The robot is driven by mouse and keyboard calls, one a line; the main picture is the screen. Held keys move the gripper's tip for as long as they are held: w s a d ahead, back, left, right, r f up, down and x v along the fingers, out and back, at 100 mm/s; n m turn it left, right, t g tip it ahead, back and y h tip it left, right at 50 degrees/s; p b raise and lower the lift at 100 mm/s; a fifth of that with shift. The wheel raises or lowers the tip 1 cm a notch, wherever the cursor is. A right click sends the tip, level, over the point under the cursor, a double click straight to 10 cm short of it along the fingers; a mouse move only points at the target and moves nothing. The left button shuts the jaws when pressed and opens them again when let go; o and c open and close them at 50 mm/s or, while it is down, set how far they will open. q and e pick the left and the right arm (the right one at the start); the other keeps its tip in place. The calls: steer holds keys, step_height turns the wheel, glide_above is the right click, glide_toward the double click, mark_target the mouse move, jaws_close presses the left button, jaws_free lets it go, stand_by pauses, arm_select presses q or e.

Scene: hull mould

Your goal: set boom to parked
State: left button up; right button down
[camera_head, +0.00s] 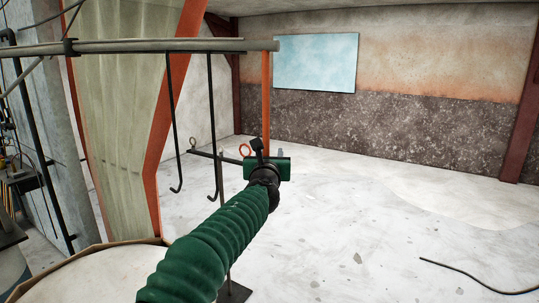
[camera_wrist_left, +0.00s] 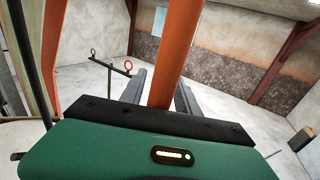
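The boom (camera_head: 160,46) is a grey horizontal tube across the upper left of the head view, ending at the middle. A straight orange bar (camera_head: 265,95) hangs down from near its end. My left gripper (camera_head: 262,150) is at the lower part of this bar. In the left wrist view the orange bar (camera_wrist_left: 172,60) passes between the two grey fingers (camera_wrist_left: 160,90), close to both. The black front edge of my gripper hides where they meet, so I cannot tell whether they press on it. My right gripper is in neither view. No parked mark is visible.
Two black hooked rods (camera_head: 212,130) hang from the boom left of my gripper. A crossbar with ring ends (camera_head: 217,154) stands behind. A tall orange-edged mould panel (camera_head: 125,120) and a round pale-topped drum (camera_head: 100,275) are left. The floor (camera_head: 370,220) right is mostly clear; a dark cable (camera_head: 475,285) lies there.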

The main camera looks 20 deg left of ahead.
arm_select(q)
steer(key=b+v, duration=0.6)
steer(key=v, duration=1)
steer(key=shift+s, duration=0.3)
steer(key=shift+w, duration=0.15)
